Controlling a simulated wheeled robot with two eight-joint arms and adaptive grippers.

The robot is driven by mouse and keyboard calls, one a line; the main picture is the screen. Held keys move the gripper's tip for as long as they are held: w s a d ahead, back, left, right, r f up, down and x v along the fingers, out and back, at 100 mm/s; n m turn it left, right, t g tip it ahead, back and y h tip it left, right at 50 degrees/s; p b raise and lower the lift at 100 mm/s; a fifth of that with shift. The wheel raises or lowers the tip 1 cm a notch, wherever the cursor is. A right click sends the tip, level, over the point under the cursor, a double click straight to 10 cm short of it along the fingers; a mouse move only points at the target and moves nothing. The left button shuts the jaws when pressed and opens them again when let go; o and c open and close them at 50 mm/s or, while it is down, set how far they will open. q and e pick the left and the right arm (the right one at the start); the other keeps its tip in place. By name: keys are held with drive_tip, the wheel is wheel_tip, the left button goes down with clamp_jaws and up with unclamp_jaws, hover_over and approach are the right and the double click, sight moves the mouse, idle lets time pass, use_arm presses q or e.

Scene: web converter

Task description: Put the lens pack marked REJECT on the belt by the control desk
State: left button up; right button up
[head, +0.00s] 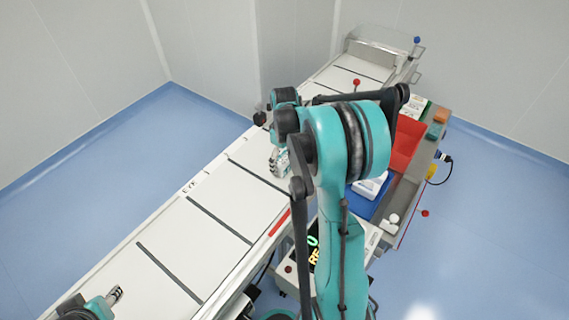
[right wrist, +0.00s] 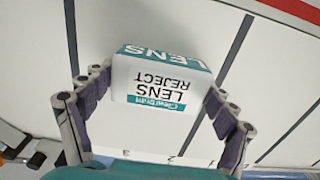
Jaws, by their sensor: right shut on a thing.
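The lens pack (right wrist: 160,90) is a white and teal box printed LENS REJECT, appearing upside down in the right wrist view. My right gripper (right wrist: 156,100) is shut on it, with a finger at each side. In the head view the right gripper (head: 279,160) is over the white belt (head: 205,235), partly hidden by my arm; the pack is hard to make out there. The belt has dark cross lines and also fills the right wrist view (right wrist: 285,80). Whether the pack touches the belt is unclear. My left gripper (head: 115,295) is over the belt's near left end, its jaws too small to judge.
The control desk (head: 376,240) with a lit display (head: 313,252) stands right of the belt, partly behind my arm. A red bin (head: 407,142) and a blue tray (head: 364,210) with white packs (head: 371,187) lie farther right. The near belt is largely clear.

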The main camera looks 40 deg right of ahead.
sight(284, 158)
drive_tip(key=shift+f, duration=0.2)
drive_tip(key=shift+f, duration=0.1)
drive_tip(key=o, duration=1.1)
drive_tip(key=shift+r, duration=0.35)
wheel_tip(284, 158, up, 11)
drive_tip(key=p, duration=0.4)
drive_tip(key=s+a+r+m+t, duration=0.1)
drive_tip(key=s+a+r+t, duration=0.15)
drive_tip(key=a, duration=0.35)
drive_tip(key=s+a+r+t, duration=0.1)
drive_tip(key=s+a+r, duration=0.2)
drive_tip(key=a, duration=0.4)
drive_tip(key=s+a+f+t, duration=0.1)
drive_tip(key=s+a, duration=0.1)
drive_tip(key=a, duration=0.1)
drive_tip(key=s+a+m+t, duration=0.1)
drive_tip(key=s+a, duration=0.2)
drive_tip(key=a, duration=0.1)
drive_tip(key=s+a+f+m+t, duration=0.1)
drive_tip(key=s+a, duration=0.2)
drive_tip(key=shift+s+a+f+t, duration=0.1)
drive_tip(key=shift+a+f+t, duration=0.1)
drive_tip(key=shift+f+t, duration=0.15)
